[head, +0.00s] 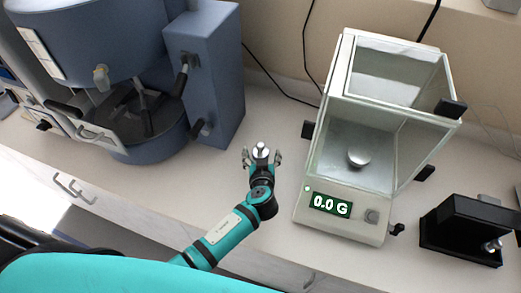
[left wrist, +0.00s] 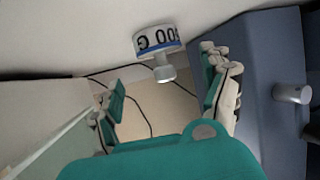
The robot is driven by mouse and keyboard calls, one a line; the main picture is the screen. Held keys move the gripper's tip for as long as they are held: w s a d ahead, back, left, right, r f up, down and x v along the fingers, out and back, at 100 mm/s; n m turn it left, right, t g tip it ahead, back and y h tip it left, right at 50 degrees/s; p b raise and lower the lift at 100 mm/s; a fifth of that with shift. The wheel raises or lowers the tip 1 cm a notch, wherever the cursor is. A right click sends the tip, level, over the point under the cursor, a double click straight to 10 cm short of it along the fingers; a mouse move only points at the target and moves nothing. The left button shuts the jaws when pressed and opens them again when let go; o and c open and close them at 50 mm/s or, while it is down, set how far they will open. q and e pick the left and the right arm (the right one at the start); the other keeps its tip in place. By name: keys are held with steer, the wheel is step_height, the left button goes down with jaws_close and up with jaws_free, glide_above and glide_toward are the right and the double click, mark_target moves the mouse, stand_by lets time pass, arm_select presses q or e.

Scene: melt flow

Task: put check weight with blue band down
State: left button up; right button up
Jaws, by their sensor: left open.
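The check weight with blue band (left wrist: 158,40) is a silver cylinder with a knob and dark lettering in the left wrist view. In the head view the weight (head: 261,151) shows as a small silver piece at my left gripper (head: 261,157), on the bench left of the balance. My left gripper is open, with one finger on each side of the weight and a gap to both in the left wrist view. The weight's base contact is hard to see. My right gripper is not in view.
The balance (head: 341,212) reads 0.0 G, and a silver pan (head: 359,157) shows inside its glass case. A blue-grey machine (head: 207,75) stands at the left. A black device (head: 463,232) sits at the right. Bare bench (head: 262,120) lies behind my gripper.

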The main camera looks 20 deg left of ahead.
mark_target(261, 150)
arm_select(q)
steer(key=p+x, duration=0.1)
steer(key=x, duration=0.2)
steer(key=shift+w+a, duration=0.25)
steer(key=shift+w, duration=0.1)
steer(key=shift+w+a+f, duration=0.15)
steer(key=shift+w+f, duration=0.05)
steer(key=shift+w, duration=0.15)
steer(key=shift+c, duration=0.6)
steer(key=c, duration=0.7)
jaws_close()
steer(key=shift+r, duration=0.1)
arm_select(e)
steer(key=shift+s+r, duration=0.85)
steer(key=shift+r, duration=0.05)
